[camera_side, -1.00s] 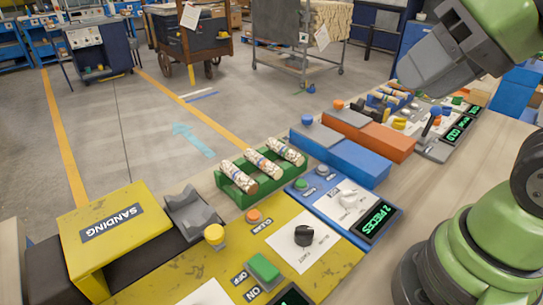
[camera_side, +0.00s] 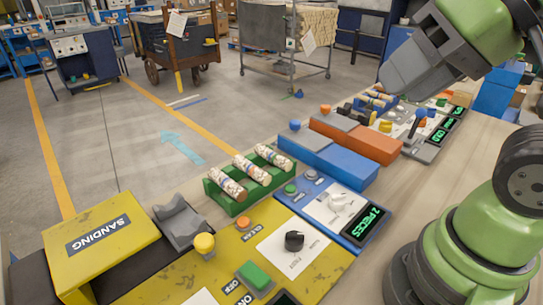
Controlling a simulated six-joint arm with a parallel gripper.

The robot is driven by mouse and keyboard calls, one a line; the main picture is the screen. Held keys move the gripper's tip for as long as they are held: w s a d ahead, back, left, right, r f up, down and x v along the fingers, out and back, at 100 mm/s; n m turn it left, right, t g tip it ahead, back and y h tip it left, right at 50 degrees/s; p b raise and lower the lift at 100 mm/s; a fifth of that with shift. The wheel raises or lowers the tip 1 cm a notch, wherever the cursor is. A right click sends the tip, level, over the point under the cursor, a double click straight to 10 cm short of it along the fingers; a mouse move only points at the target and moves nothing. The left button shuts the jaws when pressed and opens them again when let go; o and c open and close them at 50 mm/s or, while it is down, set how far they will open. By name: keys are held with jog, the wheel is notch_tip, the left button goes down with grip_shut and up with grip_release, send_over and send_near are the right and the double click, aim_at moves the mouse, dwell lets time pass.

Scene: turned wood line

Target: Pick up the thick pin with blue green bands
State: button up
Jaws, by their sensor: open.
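Three bark-covered pins lie side by side in a green rack (camera_side: 240,203) at mid-picture: a left pin (camera_side: 228,184), a middle pin (camera_side: 250,170) and a right pin (camera_side: 272,157). Bluish bands show on them, but I cannot tell which one has blue and green bands or is thickest. More small pins (camera_side: 378,98) lie in a blue rack farther back, too small to read. My gripper (camera_side: 400,82) is at the upper right, above the far end of the bench and apart from the green rack's pins. It is open and holds nothing visible.
A yellow sanding station (camera_side: 100,240) with a grey cradle (camera_side: 180,222) stands at the left front. A blue panel with a display (camera_side: 366,224) is right of the green rack. Blue (camera_side: 345,165) and orange (camera_side: 370,142) blocks stand behind it. Bare bench shows at right.

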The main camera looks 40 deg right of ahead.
jog(key=shift+o, duration=0.2)
jog(key=shift+o, duration=1.4)
